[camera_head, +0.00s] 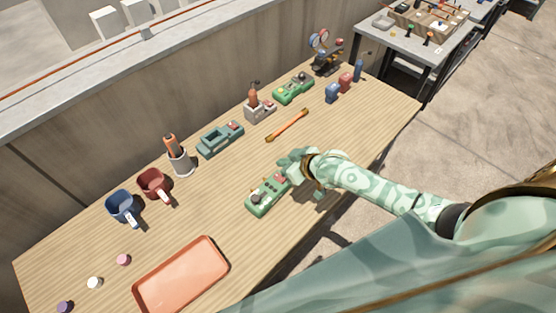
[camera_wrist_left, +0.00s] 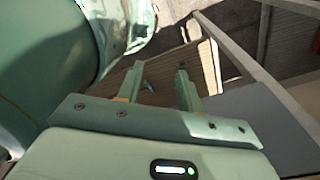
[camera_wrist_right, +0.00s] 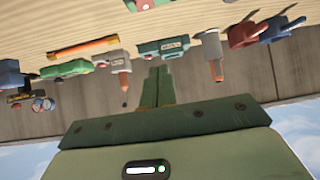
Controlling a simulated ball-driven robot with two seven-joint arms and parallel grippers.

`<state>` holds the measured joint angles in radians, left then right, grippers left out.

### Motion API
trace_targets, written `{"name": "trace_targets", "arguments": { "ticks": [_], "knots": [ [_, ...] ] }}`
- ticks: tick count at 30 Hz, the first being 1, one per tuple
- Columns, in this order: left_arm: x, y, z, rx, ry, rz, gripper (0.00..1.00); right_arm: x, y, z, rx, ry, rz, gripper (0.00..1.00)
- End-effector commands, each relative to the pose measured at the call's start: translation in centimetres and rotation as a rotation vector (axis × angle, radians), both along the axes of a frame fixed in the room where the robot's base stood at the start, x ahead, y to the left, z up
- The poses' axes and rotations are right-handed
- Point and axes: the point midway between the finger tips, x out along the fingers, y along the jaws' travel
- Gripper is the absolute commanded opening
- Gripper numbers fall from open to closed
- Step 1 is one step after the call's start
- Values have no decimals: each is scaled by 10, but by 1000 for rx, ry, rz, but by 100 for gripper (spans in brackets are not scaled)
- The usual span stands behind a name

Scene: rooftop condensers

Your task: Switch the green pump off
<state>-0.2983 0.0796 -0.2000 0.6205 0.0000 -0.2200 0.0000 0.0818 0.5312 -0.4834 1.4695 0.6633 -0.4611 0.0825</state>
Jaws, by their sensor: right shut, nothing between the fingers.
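A green box-shaped device (camera_head: 264,199) with a dark round knob and small reddish parts lies on the near middle of the table. A second green device (camera_head: 293,88) with a red part stands at the back, and a teal one (camera_head: 220,139) stands left of it. I cannot tell which one is the pump. My right gripper (camera_head: 285,160) is just beyond the far end of the near device; I cannot tell if they touch. In the right wrist view its fingers (camera_wrist_right: 157,86) are together and empty. My left gripper (camera_wrist_left: 160,76) has its fingers apart, with nothing between them.
An orange rod (camera_head: 287,125) lies behind my right gripper. An orange tray (camera_head: 182,275) lies front left. A low wall (camera_head: 120,135) runs behind the table.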

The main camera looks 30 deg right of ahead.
Motion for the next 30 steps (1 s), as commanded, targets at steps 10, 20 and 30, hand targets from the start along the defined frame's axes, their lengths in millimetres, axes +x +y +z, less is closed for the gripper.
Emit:
{"name": "trace_targets", "arguments": {
  "ticks": [10, 20, 30],
  "knots": [
    [-1, 0, 15, 1, 0, 0, 36, -25, -10, 33, -1, 2, 0, 0],
    [-1, 0, 15, 1, 0, 0, 36, -25, -11, 34, -1, 1, -1, 0],
    [-1, 0, 15, 1, 0, 0, 36, -33, 0, 34, -21, 4, 22, 0]
  ]
}}
